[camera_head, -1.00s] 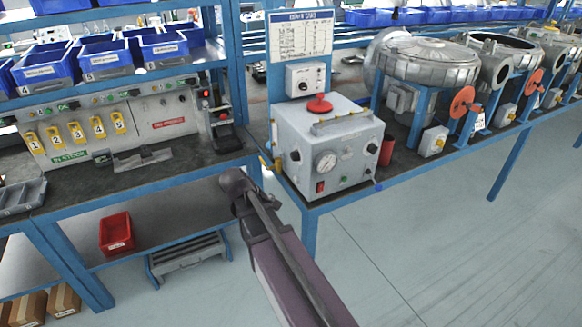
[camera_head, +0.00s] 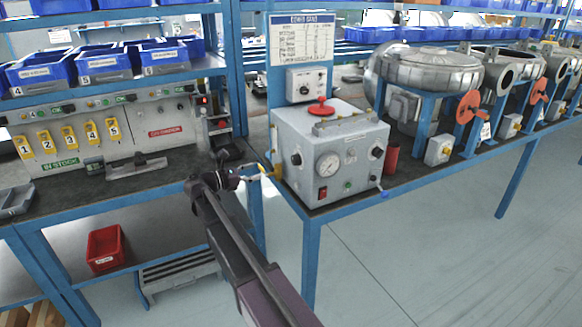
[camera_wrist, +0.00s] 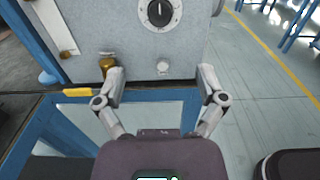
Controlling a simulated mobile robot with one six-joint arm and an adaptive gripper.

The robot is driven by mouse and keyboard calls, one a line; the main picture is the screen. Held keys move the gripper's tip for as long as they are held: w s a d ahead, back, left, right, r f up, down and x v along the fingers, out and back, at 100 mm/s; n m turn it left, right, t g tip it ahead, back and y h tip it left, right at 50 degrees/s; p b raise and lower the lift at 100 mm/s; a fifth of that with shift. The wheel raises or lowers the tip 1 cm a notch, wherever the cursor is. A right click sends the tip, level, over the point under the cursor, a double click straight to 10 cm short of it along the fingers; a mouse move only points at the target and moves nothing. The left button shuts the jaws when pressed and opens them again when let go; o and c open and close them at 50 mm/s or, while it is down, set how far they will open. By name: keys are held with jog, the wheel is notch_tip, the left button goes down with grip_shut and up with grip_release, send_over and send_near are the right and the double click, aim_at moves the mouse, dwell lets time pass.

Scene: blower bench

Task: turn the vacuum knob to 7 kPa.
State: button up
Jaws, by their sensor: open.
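The grey box (camera_head: 330,150) stands at the bench corner in the head view. Its front has a round gauge (camera_head: 328,165), a red switch and black knobs. In the wrist view a black knob (camera_wrist: 160,12) on a white scale disc sits at the top of a grey panel, probably the box's left side. Its pointer is roughly upright; the scale figures are too small to read. My gripper (camera_wrist: 162,84) is open and empty. Its fingers are spread below the knob and apart from it.
A brass fitting (camera_wrist: 107,62) and a silver fitting (camera_wrist: 163,68) stick out of the panel below the knob. A yellow-handled part (camera_wrist: 76,92) lies near the blue bench edge. A red can (camera_head: 391,157) stands right of the box. The floor in front is clear.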

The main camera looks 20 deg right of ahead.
aim_at(293, 161)
jog(key=shift+d, duration=0.1)
dwell(0.3)
jog(key=d, duration=1.3)
jog(key=shift+w+d, duration=0.25)
jog(key=shift+d, duration=0.05)
